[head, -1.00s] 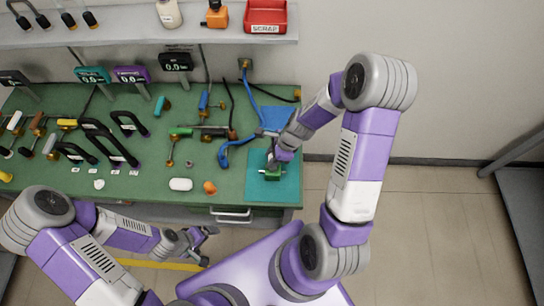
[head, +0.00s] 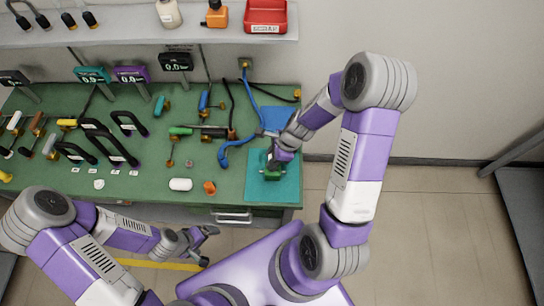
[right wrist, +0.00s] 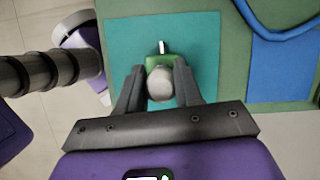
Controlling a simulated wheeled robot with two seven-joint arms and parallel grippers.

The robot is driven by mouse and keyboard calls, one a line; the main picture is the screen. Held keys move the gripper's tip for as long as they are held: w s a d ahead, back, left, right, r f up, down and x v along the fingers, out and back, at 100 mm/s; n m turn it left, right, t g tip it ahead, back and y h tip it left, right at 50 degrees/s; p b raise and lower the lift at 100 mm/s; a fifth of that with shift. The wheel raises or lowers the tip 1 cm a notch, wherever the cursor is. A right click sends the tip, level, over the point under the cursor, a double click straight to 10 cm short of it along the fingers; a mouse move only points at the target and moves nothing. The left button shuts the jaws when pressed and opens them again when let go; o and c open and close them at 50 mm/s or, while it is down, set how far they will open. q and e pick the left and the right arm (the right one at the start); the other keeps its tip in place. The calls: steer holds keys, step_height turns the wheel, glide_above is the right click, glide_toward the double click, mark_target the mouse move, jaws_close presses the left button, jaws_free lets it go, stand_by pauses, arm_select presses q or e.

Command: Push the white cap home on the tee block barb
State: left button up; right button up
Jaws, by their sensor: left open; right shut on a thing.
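The green tee block (head: 272,172) sits on the teal mat (head: 289,188) at the bench's front right corner. It also shows in the right wrist view (right wrist: 153,62), with a small pale stub (right wrist: 162,47) at its far side. My right gripper (head: 272,160) is over the block. In the right wrist view its fingers (right wrist: 159,75) are shut on the rounded grey-white cap (right wrist: 161,87), which overlaps the block's near side. Whether the cap is seated on the barb cannot be told. My left gripper (head: 208,246) is open and empty, in front of the bench.
Several tools and black handles crowd the bench's left part. A red scrap bin (head: 266,17) stands on the shelf.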

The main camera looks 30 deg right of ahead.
steer(key=shift+f+b, duration=1.55)
steer(key=shift+f, duration=0.2)
steer(key=o, duration=1.1)
steer(key=p+v, duration=0.2)
steer(key=v, duration=0.5)
steer(key=shift+r+p, duration=0.25)
steer(key=shift+p, duration=0.05)
steer(key=shift+s, duration=0.1)
